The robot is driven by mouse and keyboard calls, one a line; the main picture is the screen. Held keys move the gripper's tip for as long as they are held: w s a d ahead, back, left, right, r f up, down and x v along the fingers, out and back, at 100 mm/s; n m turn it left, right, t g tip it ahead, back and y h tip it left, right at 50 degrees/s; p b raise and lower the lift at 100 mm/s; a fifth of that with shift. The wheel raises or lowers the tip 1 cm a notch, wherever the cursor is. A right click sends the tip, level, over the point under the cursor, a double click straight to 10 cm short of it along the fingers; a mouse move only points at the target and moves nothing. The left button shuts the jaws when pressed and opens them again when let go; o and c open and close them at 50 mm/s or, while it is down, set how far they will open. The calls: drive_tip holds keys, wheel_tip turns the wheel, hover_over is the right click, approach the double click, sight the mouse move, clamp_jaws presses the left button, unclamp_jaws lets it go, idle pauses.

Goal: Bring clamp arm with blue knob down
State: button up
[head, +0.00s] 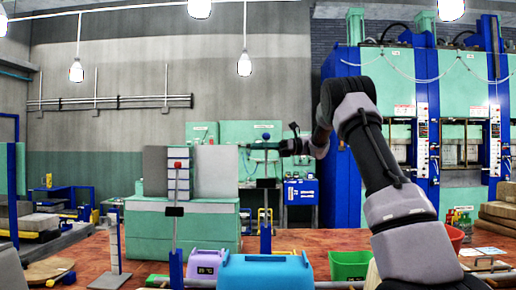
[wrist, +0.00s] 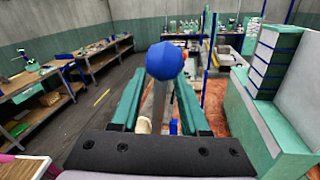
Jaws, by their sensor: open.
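The blue knob (head: 266,136) tops an upright clamp arm, whose lower blue post (head: 266,238) stands near the front edge of the work area. In the wrist view the blue knob (wrist: 166,61) is large and central, with its grey stem (wrist: 158,100) running down below it. My gripper (head: 256,146) reaches in from the right at knob height. Its teal fingers (wrist: 160,80) are open, one on each side of the stem. I cannot tell whether either finger touches it. A second clamp arm with a red knob (head: 177,165) stands upright at left.
A purple scale (head: 207,264), a blue box (head: 265,272) and a green bin (head: 349,265) sit low in front. A mint cabinet (head: 150,232) with grey panels stands behind the clamps. Tall blue and mint presses (head: 340,160) fill the right. Workbenches (wrist: 55,95) line the left in the wrist view.

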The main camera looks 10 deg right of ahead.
drive_tip(key=shift+a, duration=0.25)
clamp_jaws()
idle(1.4)
